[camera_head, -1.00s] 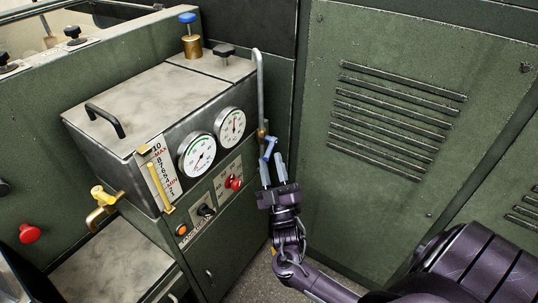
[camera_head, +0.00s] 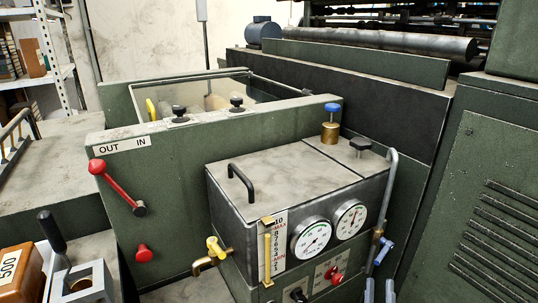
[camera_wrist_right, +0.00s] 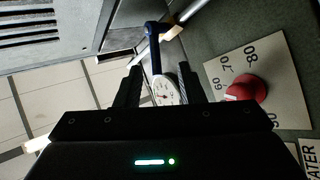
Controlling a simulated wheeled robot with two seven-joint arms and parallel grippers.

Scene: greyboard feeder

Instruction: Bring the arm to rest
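My right gripper (camera_head: 379,286) shows at the bottom edge of the head view, only its fingertips in frame, just below a blue lever (camera_head: 385,250) on the pipe beside the grey box. In the right wrist view the gripper (camera_wrist_right: 159,80) has its two fingers apart. The blue lever (camera_wrist_right: 154,50) shows between and beyond the fingertips, with clear space on both sides. Nothing is seen gripped. The rest of the right arm is out of the head view. My left gripper is in neither view.
The grey box (camera_head: 290,170) carries two gauges (camera_head: 311,237), a yellow tap (camera_head: 214,248) and a red knob (camera_head: 334,275). A bent pipe (camera_head: 388,195) runs down its right side. A green cabinet (camera_head: 490,190) stands at right. A red OUT/IN lever (camera_head: 118,187) is at left.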

